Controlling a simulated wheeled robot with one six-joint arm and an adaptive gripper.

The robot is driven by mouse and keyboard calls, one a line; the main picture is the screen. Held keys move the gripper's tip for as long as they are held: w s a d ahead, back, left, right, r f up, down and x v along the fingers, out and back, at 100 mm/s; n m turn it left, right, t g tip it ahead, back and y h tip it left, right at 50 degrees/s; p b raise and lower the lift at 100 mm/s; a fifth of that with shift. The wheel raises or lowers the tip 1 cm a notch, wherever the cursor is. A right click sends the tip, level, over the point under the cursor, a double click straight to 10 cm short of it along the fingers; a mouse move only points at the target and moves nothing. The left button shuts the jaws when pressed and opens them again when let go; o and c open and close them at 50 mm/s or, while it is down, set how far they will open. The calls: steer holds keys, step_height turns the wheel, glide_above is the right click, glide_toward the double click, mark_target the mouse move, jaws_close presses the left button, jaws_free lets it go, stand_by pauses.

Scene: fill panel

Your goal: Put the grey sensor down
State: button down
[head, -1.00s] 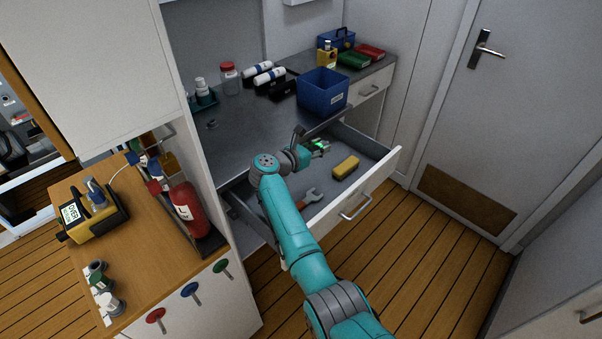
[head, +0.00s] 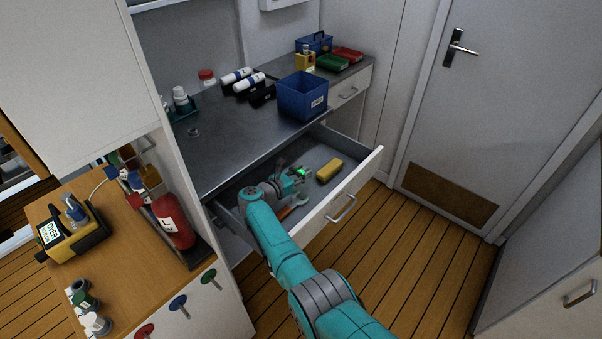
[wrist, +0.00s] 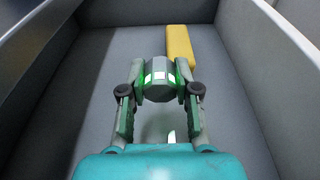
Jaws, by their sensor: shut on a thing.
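My gripper (wrist: 159,100) is shut on the grey sensor (wrist: 160,86), a small grey faceted body with green-lit sides and pale patches, in the wrist view. In the head view my gripper (head: 300,174) is inside the open drawer (head: 345,195), and the sensor in it is small and partly hidden. The drawer's grey floor shows below and around the sensor in the wrist view. I cannot tell whether the sensor touches the floor.
A yellow block (head: 329,171) lies in the drawer, just beyond the sensor and to its right in the wrist view (wrist: 180,47). An orange-handled wrench (head: 290,210) lies near the drawer front. A blue bin (head: 302,95) stands on the counter above.

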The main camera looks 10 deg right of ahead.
steer(key=shift+f, duration=0.55)
steer(key=c, duration=0.8)
jaws_free()
steer(key=shift+c, duration=0.2)
steer(key=shift+r, duration=0.15)
